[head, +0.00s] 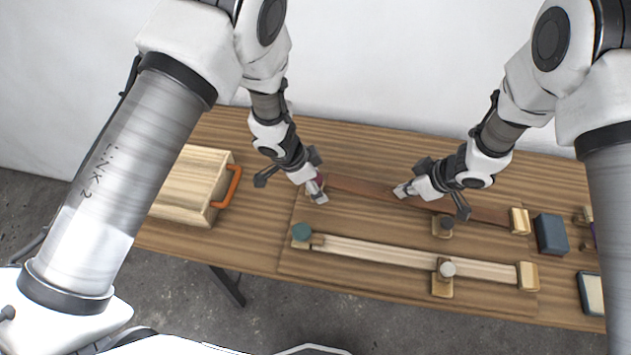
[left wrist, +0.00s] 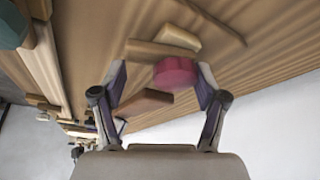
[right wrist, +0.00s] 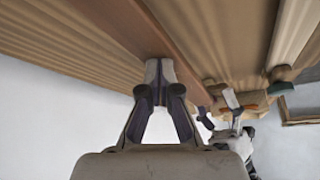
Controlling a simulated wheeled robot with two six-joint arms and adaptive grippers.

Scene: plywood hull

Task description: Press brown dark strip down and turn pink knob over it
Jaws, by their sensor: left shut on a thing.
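The brown dark strip (head: 362,187) lies along the back of the plywood board, and it also shows in the right wrist view (right wrist: 170,35). In the left wrist view the pink knob (left wrist: 175,73) sits between the left fingers, by a pale wooden block and the strip's end (left wrist: 144,103). My left gripper is shut on the knob. My right gripper (head: 402,191) is shut, with its tips together at the strip's top, right of the knob.
A wooden box (head: 190,185) with an orange handle (head: 233,186) stands left. A dark blue block (head: 550,234) stands right.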

